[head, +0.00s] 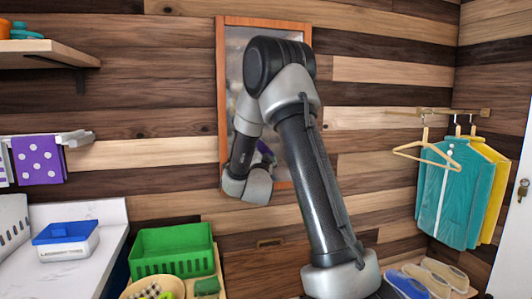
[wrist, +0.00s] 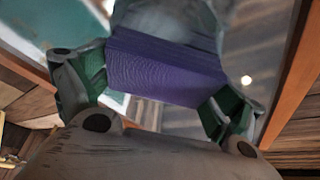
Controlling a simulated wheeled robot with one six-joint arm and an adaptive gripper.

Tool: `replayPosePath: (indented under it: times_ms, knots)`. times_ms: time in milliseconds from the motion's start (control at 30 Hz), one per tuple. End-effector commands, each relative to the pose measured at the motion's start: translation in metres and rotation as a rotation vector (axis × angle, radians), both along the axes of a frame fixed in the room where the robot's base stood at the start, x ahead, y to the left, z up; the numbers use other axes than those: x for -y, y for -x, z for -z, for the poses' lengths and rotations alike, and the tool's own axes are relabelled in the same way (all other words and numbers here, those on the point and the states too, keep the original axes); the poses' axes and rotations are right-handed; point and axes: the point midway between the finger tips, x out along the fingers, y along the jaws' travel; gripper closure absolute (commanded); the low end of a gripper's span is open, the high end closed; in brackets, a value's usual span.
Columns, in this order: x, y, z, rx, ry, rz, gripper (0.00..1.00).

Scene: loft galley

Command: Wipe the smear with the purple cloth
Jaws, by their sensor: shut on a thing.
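My gripper (wrist: 158,88) is shut on a purple cloth (wrist: 165,72), which spans the space between its green-padded fingers in the wrist view. In the head view only a small bit of the purple cloth (head: 265,149) shows, beside my arm. The cloth is in front of the wood-framed mirror (head: 222,75) on the plank wall; I cannot tell whether it touches the glass. My arm covers much of the mirror. The glass looks mottled grey at its upper left, but I cannot make out a distinct smear. A grey shape above the cloth in the wrist view is unclear.
A dotted purple cloth (head: 38,160) hangs on a rail (head: 75,137) at left. Below are a blue-lidded box (head: 65,240), a green crate (head: 172,250) and a bowl (head: 152,289). Clothes (head: 450,195) hang at right above shoes (head: 408,284). A shelf (head: 45,52) juts out at upper left.

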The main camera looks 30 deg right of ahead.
Motion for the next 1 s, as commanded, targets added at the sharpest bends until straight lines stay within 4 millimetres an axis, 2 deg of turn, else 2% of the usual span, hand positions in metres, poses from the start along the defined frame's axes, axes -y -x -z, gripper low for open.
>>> replayPosePath:
  times_ms: [267, 600, 767, 1000]
  knots:
    - [-0.012, -0.003, 0.000, 0.000, 0.000, -0.001, 0.29]
    - [-0.039, -0.014, 0.000, 0.001, 0.000, -0.001, 0.29]
    - [-0.040, -0.014, -0.004, 0.001, -0.001, 0.000, 0.29]
    - [-0.040, -0.012, -0.021, 0.001, -0.001, 0.000, 0.29]
